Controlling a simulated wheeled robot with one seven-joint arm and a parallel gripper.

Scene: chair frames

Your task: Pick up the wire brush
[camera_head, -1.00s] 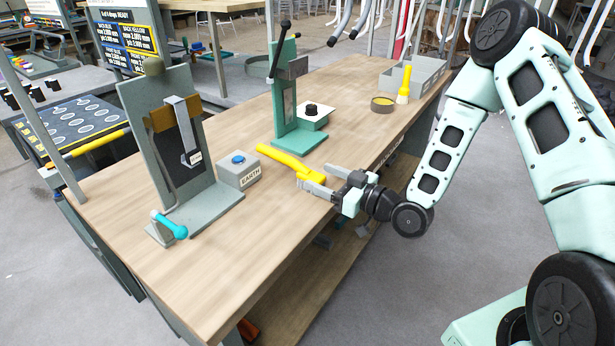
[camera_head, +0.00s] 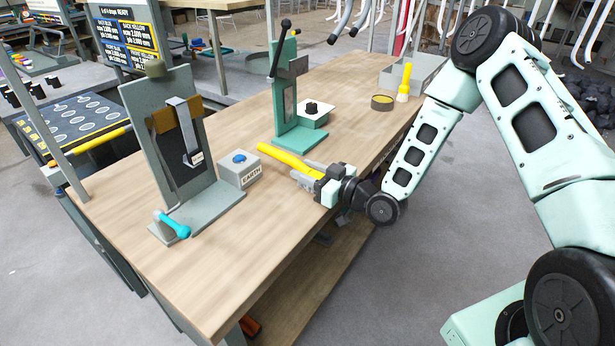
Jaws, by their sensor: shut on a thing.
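The wire brush (camera_head: 284,158) has a long yellow handle and lies along the wooden bench top near its right edge. Its handle points to the upper left. My gripper (camera_head: 309,177) reaches in low from the right and is shut on the brush at its lower right end. The fingers hide that end, including any bristles. I cannot tell whether the brush is clear of the bench.
A grey EARTH box with a blue button (camera_head: 239,170) stands left of the brush. A green press (camera_head: 298,135) stands behind it. A grey stand with a turquoise-handled lever (camera_head: 172,225) is at left. A yellow upright brush (camera_head: 405,80) stands farther back. The front bench top is clear.

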